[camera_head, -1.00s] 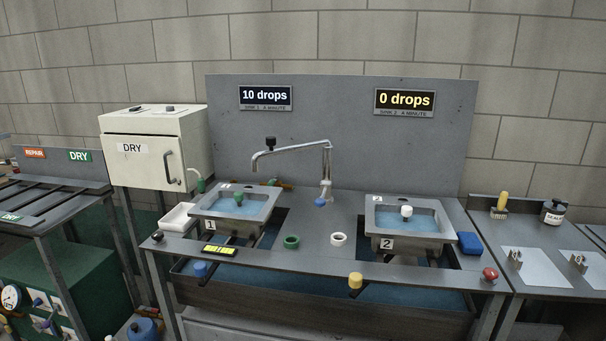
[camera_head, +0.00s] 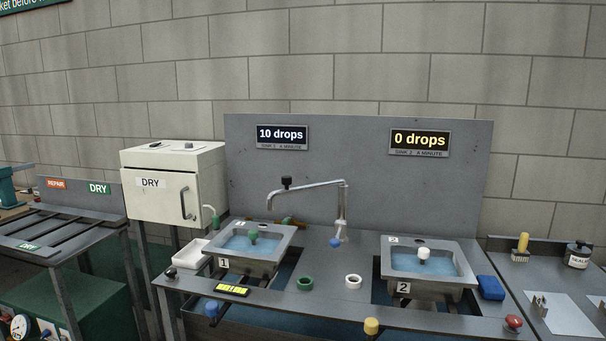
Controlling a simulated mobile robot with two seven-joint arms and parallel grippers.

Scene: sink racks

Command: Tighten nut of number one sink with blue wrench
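Sink number one (camera_head: 262,267) is the left basin in the bench, with a "1" label on its front and a green plug standing in blue water. Sink number two (camera_head: 440,282) is the right basin, with a "2" label and a white plug. The sign above sink one (camera_head: 282,136) reads "10 drops", and the sign above sink two (camera_head: 419,142) reads "0 drops". The nut under sink one is hidden by the bench and basin. I cannot make out a blue wrench. Neither of my grippers is in view.
A faucet (camera_head: 342,215) stands between the sinks. Green (camera_head: 305,284) and white (camera_head: 353,281) rings lie on the bench front. A white DRY cabinet (camera_head: 173,185) stands left. A blue sponge-like block (camera_head: 490,287) and red button (camera_head: 513,322) are at right.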

